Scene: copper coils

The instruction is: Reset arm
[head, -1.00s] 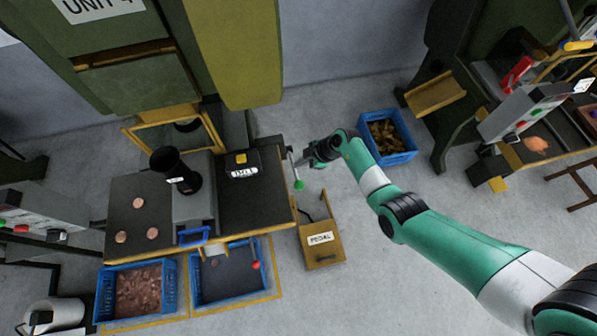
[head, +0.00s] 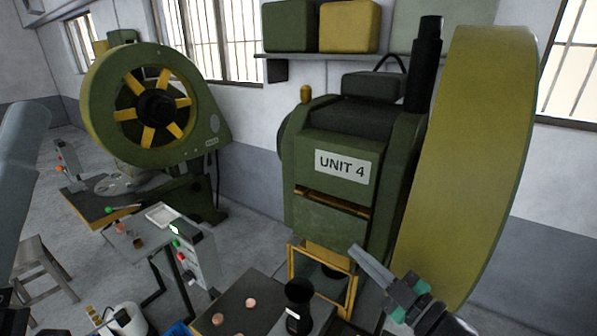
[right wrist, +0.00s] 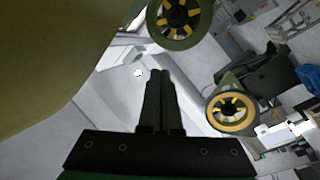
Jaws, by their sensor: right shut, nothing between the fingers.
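My right gripper (head: 354,250) is raised in front of the lower part of the green press labelled UNIT 4 (head: 310,130), in the lower right of the head view. Its fingers point up and left and are shut together with nothing between them. In the right wrist view the dark fingers (right wrist: 160,75) lie side by side at the centre, empty. I cannot tell whether the gripper touches the press. My left gripper does not show in the head view.
A large olive-yellow guard (head: 470,160) rises on the right. A second press with a spoked wheel (head: 150,105), a control box (head: 195,255) and a stool (head: 45,270) are on the left.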

